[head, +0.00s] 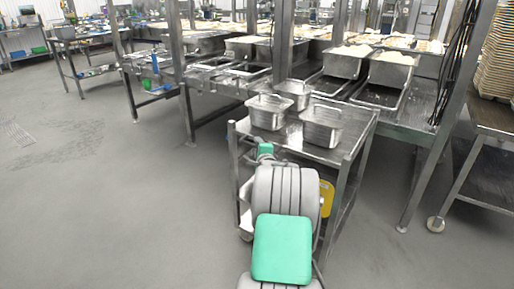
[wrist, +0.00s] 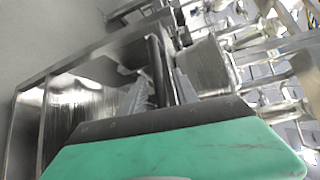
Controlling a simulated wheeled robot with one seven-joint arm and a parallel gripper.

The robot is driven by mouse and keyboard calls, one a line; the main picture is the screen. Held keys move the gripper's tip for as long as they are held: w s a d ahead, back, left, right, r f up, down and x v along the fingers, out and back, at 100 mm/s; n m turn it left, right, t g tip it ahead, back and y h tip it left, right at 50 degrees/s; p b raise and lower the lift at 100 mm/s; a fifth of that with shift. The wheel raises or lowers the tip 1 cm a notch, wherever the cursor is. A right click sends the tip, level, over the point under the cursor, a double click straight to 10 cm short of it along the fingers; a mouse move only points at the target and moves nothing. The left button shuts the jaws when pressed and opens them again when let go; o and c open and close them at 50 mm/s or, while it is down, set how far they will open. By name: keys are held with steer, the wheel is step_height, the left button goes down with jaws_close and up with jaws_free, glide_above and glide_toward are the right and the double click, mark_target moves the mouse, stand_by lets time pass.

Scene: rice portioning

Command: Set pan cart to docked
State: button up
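The pan cart (head: 352,160) is a steel table-like cart with a wheel showing at its lower left. It stands in front of the steel line, close to it; I cannot tell whether they touch. Three empty metal pans, (head: 268,113), (head: 295,92) and (head: 322,126), stand on its top. My gripper (head: 265,150) is at the cart's near left edge, mostly hidden behind my grey and green arm. In the wrist view, the grey fingers (wrist: 160,82) stand either side of a dark bar at the cart top (wrist: 90,85). Whether they press on it is unclear.
The steel line (head: 405,118) behind the cart holds rice-filled pans (head: 392,68). A post (head: 462,85) with dark cables stands at its right. A wheeled table (head: 490,155) with stacked trays (head: 497,60) is at far right. The floor at left is clear.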

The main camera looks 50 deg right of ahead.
steer(key=p+v, duration=0.1)
steer(key=v, duration=0.6)
steer(key=shift+s+a, duration=0.25)
steer(key=shift+s, duration=0.1)
